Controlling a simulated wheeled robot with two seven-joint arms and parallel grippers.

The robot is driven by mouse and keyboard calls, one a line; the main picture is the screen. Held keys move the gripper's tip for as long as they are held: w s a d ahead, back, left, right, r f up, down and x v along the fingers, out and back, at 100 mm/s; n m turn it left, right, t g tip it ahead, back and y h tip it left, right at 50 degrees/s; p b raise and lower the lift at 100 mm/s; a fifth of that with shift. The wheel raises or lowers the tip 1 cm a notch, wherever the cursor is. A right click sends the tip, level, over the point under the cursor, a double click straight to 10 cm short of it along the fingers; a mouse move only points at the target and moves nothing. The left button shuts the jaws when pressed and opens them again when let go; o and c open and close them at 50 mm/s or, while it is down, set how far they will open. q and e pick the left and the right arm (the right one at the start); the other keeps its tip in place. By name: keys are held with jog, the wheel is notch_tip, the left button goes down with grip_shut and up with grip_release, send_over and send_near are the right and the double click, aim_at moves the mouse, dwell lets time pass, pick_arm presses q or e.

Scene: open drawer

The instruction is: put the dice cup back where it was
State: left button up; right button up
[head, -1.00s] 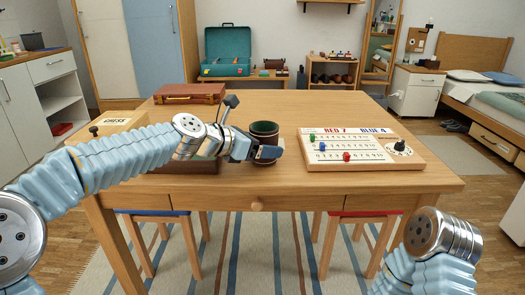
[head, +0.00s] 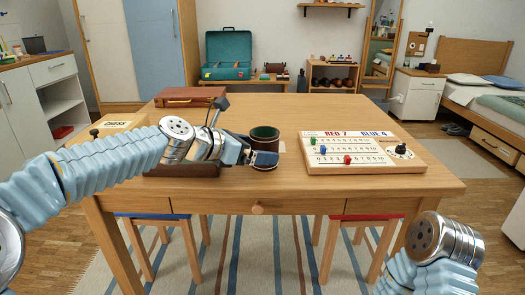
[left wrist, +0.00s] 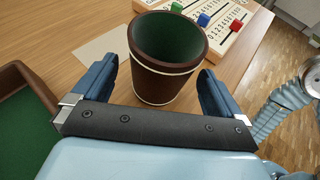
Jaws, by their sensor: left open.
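The dice cup (head: 265,137) is brown with a green lining and a pale band. It stands upright on the wooden table, left of the scoreboard. In the left wrist view the cup (left wrist: 168,68) stands just beyond and partly between the fingers of my left gripper (left wrist: 165,88). The fingers are apart, with a gap to the cup on each side. In the head view my left gripper (head: 250,152) hides part of the cup's front and left. My right arm shows at the lower right, but its gripper is out of view.
A scoreboard (head: 358,153) with coloured pegs lies to the right. A green-lined brown tray (left wrist: 22,115) is left of the cup, beside a pale card (left wrist: 105,48). A brown case (head: 190,94) and a chess box (head: 112,124) lie farther left. The table's back right is clear.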

pick_arm(q)
jog(key=v, duration=0.9)
jog(key=shift+s+a, duration=0.1)
jog(key=shift+a, duration=0.05)
